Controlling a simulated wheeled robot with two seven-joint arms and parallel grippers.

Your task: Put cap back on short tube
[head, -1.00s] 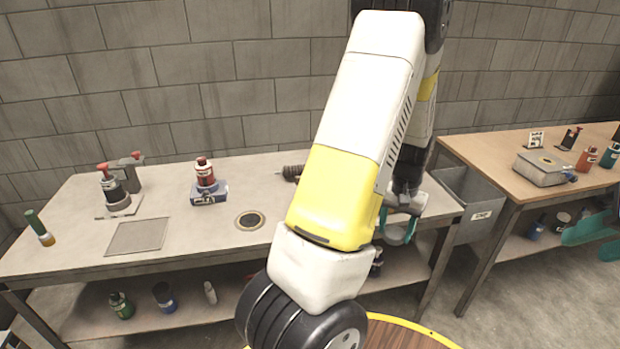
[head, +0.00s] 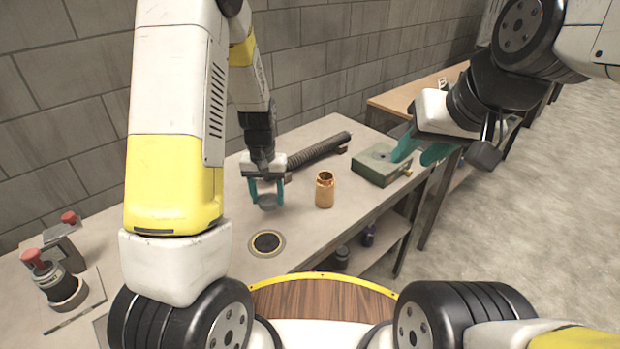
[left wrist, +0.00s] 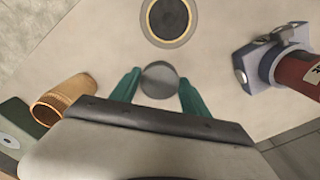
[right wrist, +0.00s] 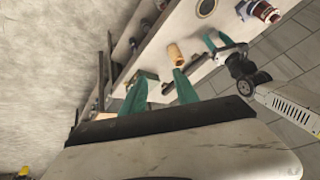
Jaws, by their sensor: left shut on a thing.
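The short tube (head: 325,190) is an orange-brown, open-topped cylinder standing upright on the grey bench. It also shows in the left wrist view (left wrist: 64,98) and the right wrist view (right wrist: 175,53). My left gripper (head: 267,192) is shut on a round grey cap (head: 268,203), left of the tube and apart from it. In the left wrist view the cap (left wrist: 160,80) sits between the teal fingers. I cannot tell its exact height above the bench. My right gripper (head: 422,150) is open and empty, with its teal fingers apart, right of the tube near the green box.
A dark ribbed long tube (head: 318,150) lies behind the short tube. A green box (head: 378,165) stands at the bench's right end. A dark round ring (head: 266,243) lies in front. A red bottle (left wrist: 300,72) in a grey-blue holder shows in the left wrist view.

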